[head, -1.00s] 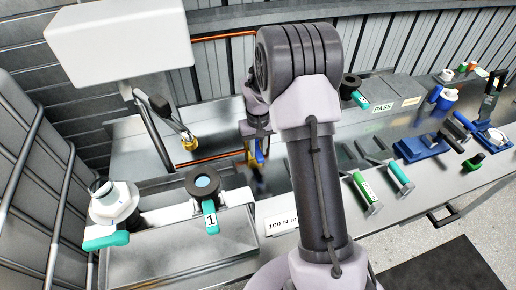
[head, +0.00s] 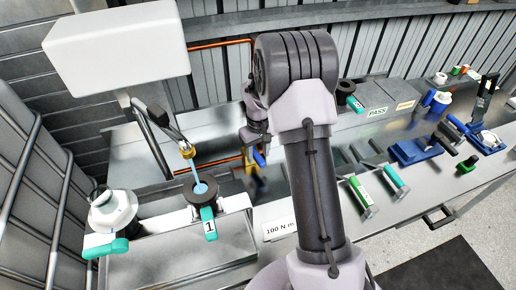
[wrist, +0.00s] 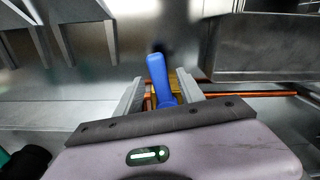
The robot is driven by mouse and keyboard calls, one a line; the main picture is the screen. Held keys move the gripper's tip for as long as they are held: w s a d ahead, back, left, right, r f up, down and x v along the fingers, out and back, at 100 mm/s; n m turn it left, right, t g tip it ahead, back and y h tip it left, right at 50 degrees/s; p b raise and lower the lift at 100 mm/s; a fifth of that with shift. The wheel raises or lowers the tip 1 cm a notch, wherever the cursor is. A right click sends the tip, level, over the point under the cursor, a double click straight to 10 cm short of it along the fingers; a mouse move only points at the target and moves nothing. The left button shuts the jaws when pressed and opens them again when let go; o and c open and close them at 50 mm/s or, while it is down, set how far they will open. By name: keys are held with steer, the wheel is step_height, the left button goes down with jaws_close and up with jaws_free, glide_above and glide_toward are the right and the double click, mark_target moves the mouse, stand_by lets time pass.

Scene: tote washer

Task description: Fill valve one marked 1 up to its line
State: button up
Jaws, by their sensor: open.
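Valve one (head: 203,194) is a dark round body with a teal handle and a tag marked 1 (head: 210,226), seated at the front trough. A thin blue stream (head: 195,170) runs from the brass spout (head: 187,150) into its open top, where light-blue liquid shows. The fill line cannot be made out. In the wrist view, my gripper (wrist: 159,92) is open, with its fingers on either side of a blue lever (wrist: 156,72). Contact with the lever cannot be told. In the head view, my arm partly hides the gripper and lever.
A white valve with a teal handle (head: 108,245) stands left of valve one. A white box (head: 118,50) hangs above. Another dark valve (head: 347,90) stands near the PASS tray (head: 377,112). Green-handled tools (head: 362,195) and blue fixtures (head: 415,150) occupy the right bench.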

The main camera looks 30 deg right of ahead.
mark_target(258, 156)
step_height(258, 156, up, 17)
steer(key=p, duration=0.4)
steer(key=shift+r, duration=0.15)
stand_by(0.3)
